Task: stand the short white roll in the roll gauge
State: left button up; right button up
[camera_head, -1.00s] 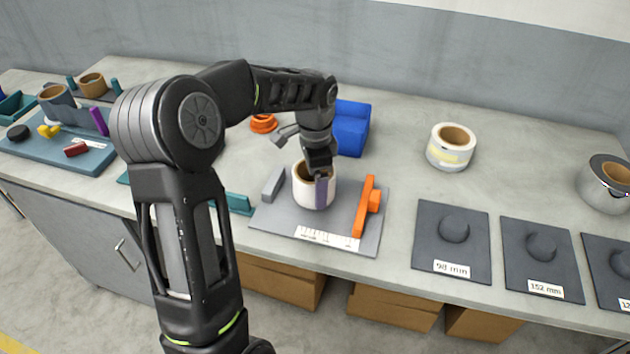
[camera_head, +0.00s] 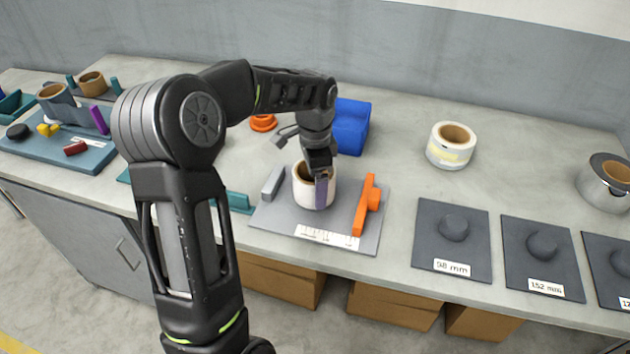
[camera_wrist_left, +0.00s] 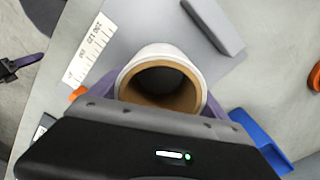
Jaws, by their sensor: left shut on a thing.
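The short white roll (camera_head: 311,193), with a brown core, stands upright on the grey plate of the roll gauge (camera_head: 282,222). It is between the grey block (camera_head: 272,184) on the left and the orange jaw (camera_head: 366,206) on the right, apart from the orange jaw. My left gripper (camera_head: 322,186) is shut on the roll's wall from above, one purple finger showing on its near outer side. The left wrist view also shows the roll (camera_wrist_left: 165,52) in front of the gripper, with the ruler strip (camera_wrist_left: 92,48) to its left.
A blue block (camera_head: 351,127) stands behind the gauge, with an orange ring (camera_head: 263,123) near it. A wider white roll (camera_head: 450,148) is at the back right. Dark pegged pads, one labelled 98 mm (camera_head: 452,268), line the right front. A blue-grey tray (camera_head: 80,160) is at left.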

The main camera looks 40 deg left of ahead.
pick_arm(q)
jog(key=shift+f, duration=0.3)
jog(key=o, duration=1.3)
notch_tip(320, 180, up, 3)
jog(key=shift+r+p, duration=0.2)
jog(key=shift+p, duration=0.95)
notch_tip(320, 180, up, 8)
jog(key=p, duration=0.6)
jog(key=shift+f, duration=0.1)
jog(key=shift+f, duration=0.1)
